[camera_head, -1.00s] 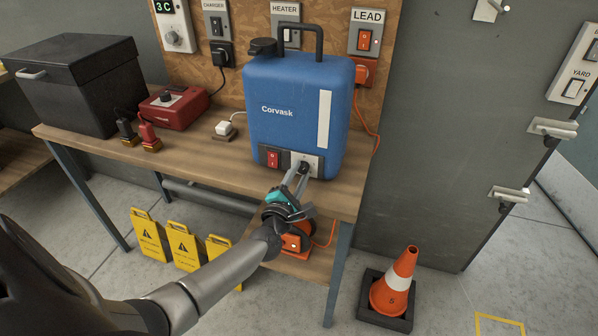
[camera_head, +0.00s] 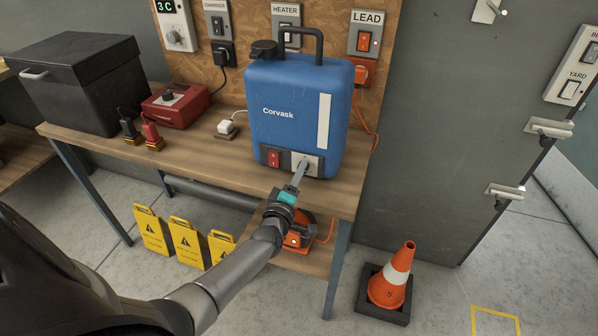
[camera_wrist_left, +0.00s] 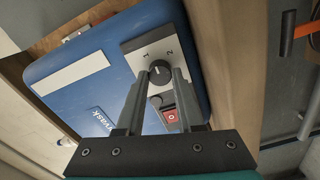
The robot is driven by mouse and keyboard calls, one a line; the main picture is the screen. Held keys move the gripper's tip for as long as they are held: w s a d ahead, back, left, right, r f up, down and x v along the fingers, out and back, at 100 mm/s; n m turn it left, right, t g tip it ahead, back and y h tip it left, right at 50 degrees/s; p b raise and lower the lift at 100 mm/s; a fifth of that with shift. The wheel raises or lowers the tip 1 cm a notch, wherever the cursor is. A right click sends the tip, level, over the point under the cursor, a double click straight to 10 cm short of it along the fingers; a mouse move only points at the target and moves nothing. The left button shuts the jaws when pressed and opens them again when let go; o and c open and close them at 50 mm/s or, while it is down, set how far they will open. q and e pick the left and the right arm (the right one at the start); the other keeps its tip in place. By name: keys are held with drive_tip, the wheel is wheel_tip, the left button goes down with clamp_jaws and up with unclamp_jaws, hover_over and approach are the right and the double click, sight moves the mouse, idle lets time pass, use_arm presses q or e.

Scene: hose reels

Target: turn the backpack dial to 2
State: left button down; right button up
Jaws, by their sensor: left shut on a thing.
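The blue backpack (camera_head: 290,115), marked Corvask, stands upright on the wooden workbench. Its dark round dial (camera_wrist_left: 160,76) sits on a pale plate (camera_wrist_left: 140,50) low on the front, with the marks 1 and 2 beside it. A small pale line shows on the dial, but I cannot tell exactly which mark it points at. My left gripper (camera_head: 302,168) reaches up to the plate and is shut on the dial; in the left wrist view its two fingertips (camera_wrist_left: 161,78) sit on either side of it. My right gripper is not in view.
A red rocker switch (camera_head: 273,158) sits left of the dial plate. The workbench (camera_head: 215,165) also holds a red box (camera_head: 175,108), a black chest (camera_head: 80,85) and plugs. Yellow signs (camera_head: 186,243) and an orange cone (camera_head: 392,275) stand on the floor.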

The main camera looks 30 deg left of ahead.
use_arm(q)
drive_tip(key=m+p, duration=0.1)
drive_tip(key=m, duration=0.4)
drive_tip(key=shift+d+m, duration=0.1)
drive_tip(key=shift+m, duration=0.2)
drive_tip(key=shift+m+p, duration=0.5)
drive_tip(key=shift+m, duration=1.7)
drive_tip(key=c, duration=0.5)
unclamp_jaws()
drive_tip(key=shift+c, duration=0.2)
drive_tip(key=shift+s, duration=0.1)
drive_tip(key=p+v, duration=0.2)
drive_tip(key=v, duration=1.3)
drive_tip(key=shift+p, duration=0.3)
